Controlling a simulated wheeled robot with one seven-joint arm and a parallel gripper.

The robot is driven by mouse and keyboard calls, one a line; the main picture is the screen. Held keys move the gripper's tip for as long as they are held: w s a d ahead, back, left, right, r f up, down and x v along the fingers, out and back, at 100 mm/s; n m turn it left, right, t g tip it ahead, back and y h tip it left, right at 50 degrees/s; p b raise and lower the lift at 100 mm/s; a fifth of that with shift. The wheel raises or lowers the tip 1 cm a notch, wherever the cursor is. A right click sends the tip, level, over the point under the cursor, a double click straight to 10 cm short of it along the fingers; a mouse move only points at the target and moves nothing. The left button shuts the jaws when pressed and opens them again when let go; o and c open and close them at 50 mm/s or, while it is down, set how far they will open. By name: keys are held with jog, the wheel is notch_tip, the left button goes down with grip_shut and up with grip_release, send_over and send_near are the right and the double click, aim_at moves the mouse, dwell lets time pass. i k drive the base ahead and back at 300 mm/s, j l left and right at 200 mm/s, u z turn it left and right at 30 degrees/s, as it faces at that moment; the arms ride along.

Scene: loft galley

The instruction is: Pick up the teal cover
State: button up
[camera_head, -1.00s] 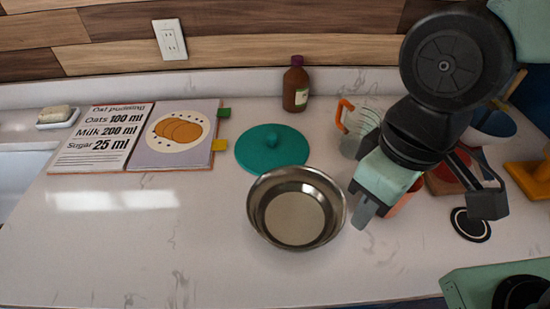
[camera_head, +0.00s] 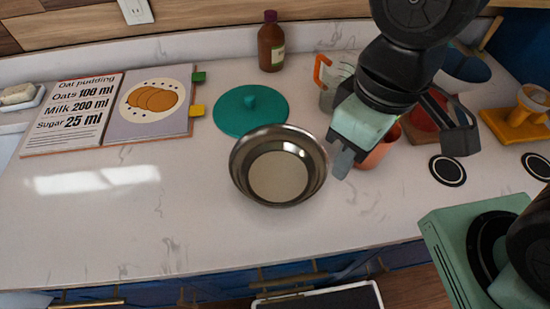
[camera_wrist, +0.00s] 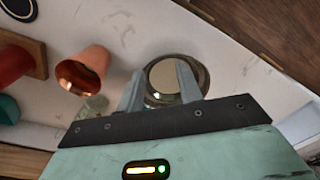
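The teal cover (camera_head: 236,119) is a round flat lid with a small knob on top. It lies on the white counter in the head view, just behind the steel bowl (camera_head: 240,172) and to the right of the recipe book. My gripper (camera_head: 343,164) hangs above the counter, to the right of the bowl and apart from the cover. In the wrist view my gripper (camera_wrist: 160,78) has its two fingers spread with nothing between them; the steel bowl (camera_wrist: 203,77) shows beyond the fingertips.
A brown bottle (camera_head: 271,47) stands behind the cover, and a glass jug with an orange handle (camera_head: 318,68) behind my gripper. A copper cup (camera_head: 378,152) stands close beside my gripper. The recipe book (camera_head: 150,125) lies left. The front left counter is clear.

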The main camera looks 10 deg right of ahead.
aim_at(242, 109)
jog(key=j, duration=0.85)
jog(key=k+j, duration=0.15)
jog(key=j, duration=0.7)
